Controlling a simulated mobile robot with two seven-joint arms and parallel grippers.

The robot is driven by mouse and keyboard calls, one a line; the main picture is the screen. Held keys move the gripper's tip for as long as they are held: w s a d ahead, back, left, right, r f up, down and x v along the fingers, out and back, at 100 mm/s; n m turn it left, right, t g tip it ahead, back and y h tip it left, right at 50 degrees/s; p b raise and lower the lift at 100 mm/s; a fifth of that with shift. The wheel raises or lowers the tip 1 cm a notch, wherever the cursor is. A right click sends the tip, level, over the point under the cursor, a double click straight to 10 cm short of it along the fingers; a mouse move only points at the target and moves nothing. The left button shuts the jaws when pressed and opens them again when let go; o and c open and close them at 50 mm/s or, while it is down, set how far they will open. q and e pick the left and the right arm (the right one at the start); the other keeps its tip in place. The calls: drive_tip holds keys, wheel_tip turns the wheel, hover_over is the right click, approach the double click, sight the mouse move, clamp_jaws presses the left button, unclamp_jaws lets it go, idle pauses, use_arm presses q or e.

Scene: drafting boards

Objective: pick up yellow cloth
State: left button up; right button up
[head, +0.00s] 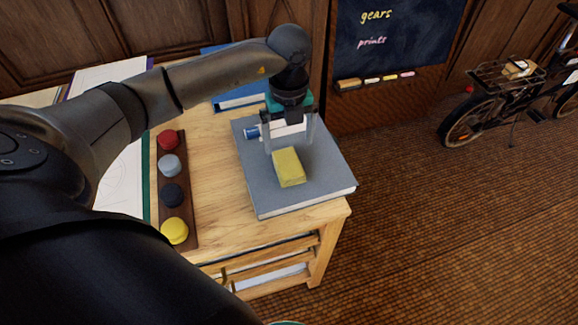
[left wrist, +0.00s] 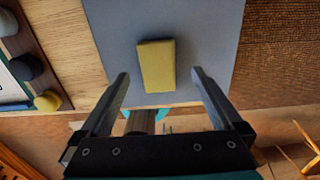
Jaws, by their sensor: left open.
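The yellow cloth (head: 289,168) looks like a folded, block-shaped piece. It lies on a large grey book or board (head: 325,180) near the right edge of the wooden table. My left gripper (head: 288,147) is open, pointing down above the grey book, slightly behind the cloth in the head view. In the left wrist view the cloth (left wrist: 156,65) lies just beyond the fingertips, centred between the two open fingers (left wrist: 161,75), and nothing is held. My right gripper is not in view.
A wooden strip (head: 186,226) holds red, grey, dark and yellow round pieces on the left. A blue-and-white item (head: 252,132) lies behind the gripper. A blue book (head: 238,101) is at the back. Bare tabletop (head: 215,165) lies between the strip and grey book.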

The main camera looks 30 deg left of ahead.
sight(288, 161)
use_arm(q)
drive_tip(key=shift+f, duration=0.5)
drive_tip(key=shift+s+f, duration=0.1)
drive_tip(key=shift+f, duration=0.2)
drive_tip(key=f, duration=0.2)
drive_tip(key=f+b, duration=0.1)
drive_tip(key=shift+s+f, duration=0.3)
drive_tip(key=shift+f, duration=0.4)
drive_tip(key=shift+c, duration=1.1)
drive_tip(key=c, duration=1.1)
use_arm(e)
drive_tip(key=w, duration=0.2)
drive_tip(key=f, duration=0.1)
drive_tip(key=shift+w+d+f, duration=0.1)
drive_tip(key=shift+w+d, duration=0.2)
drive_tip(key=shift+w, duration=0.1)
